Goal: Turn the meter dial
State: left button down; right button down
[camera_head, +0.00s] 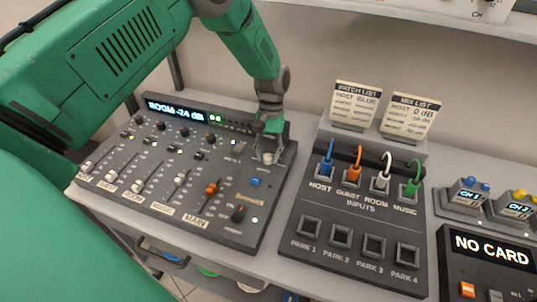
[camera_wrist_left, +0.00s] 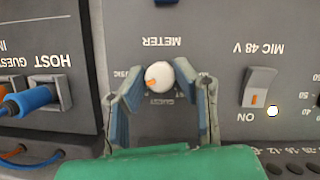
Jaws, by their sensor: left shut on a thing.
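The meter dial (camera_wrist_left: 160,76) is a small white round knob with an orange pointer mark, on the grey mixing console (camera_head: 228,226) under the word METER. In the left wrist view the lettering is upside down and the pointer aims left and slightly down. My left gripper (camera_wrist_left: 158,84) is shut on the meter dial, one blue-grey finger on each side. The fingers partly cover the small labels around it. In the head view the left gripper (camera_head: 267,148) comes down from above onto the dial (camera_head: 267,158) near the console's right edge. My right gripper is out of view.
The console display (camera_head: 175,109) reads ROOM -24 dB. A MIC 48 V switch (camera_wrist_left: 260,87) sits beside the dial. The inputs box (camera_head: 349,240) with coloured plugs stands close on the right. Patch list (camera_head: 355,105) and mix list (camera_head: 409,116) cards stand behind it.

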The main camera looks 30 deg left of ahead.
pick_arm(q)
jog(key=c, duration=1.3)
grip_release()
jog(key=shift+w+r, duration=0.1)
jog(key=shift+w, duration=0.1)
jog(key=shift+s, duration=0.1)
jog(key=v, duration=1.1)
jog(key=shift+r, duration=0.35)
jog(key=shift+a, duration=0.1)
